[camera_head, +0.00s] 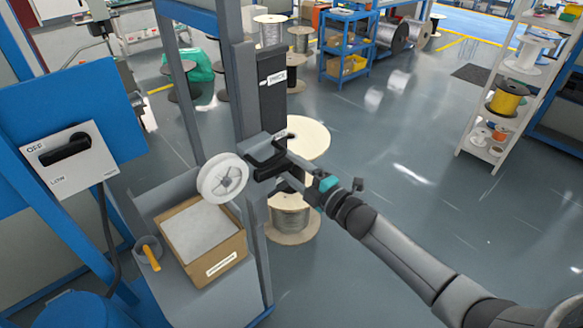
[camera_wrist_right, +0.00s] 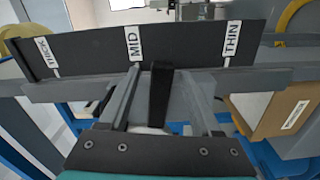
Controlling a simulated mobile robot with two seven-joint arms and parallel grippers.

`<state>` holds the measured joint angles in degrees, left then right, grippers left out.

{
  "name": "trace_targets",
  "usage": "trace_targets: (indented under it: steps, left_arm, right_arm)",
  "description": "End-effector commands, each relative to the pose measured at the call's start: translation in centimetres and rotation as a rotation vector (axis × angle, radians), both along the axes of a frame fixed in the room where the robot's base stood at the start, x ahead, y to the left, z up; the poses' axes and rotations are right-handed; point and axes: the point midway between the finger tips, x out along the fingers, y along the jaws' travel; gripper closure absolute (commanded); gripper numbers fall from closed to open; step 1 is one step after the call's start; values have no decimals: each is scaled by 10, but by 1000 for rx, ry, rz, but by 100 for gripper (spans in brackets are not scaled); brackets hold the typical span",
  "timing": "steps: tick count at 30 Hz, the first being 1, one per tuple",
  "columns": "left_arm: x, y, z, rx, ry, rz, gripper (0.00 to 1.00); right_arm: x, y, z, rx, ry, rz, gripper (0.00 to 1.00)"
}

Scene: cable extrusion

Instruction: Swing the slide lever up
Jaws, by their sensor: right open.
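The slide lever (camera_wrist_right: 160,97) is a black bar in the right wrist view, standing out toward me from a grey rail under a black scale panel (camera_wrist_right: 185,42). The panel bears the labels THICK, MID and THIN, and the lever is between MID and THIN, nearer MID. My right gripper (camera_wrist_right: 164,84) is open, with one grey finger on each side of the lever. Gaps show beside it; whether either finger touches it I cannot tell. In the head view the right gripper (camera_head: 290,158) reaches in from the right to the upright panel (camera_head: 272,105), partly hiding the lever.
A white reel (camera_head: 222,177) and a cardboard box (camera_head: 205,232) are just left of the gripper. A grey switch box (camera_head: 70,158) marked OFF and LOW is at far left. A cable spool (camera_head: 290,222) stands behind the gripper. Open floor (camera_head: 400,150) lies to the right.

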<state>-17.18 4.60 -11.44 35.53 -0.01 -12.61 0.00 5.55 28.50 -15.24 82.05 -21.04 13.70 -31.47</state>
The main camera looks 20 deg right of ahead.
Motion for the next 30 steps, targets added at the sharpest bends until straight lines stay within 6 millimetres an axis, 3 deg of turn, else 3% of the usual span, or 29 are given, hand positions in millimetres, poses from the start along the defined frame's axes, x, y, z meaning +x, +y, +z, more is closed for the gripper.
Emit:
trace_targets:
  steps: [8, 30]
  left_arm:
    - [0, 0, 0, 0, 0, 0, 100]
    - [0, 0, -1, 0, 0, 0, 100]
  right_arm:
    - [-11, -4, -2, 1, 4, -2, 35]
    - [-115, -42, -2, 0, 3, 0, 35]
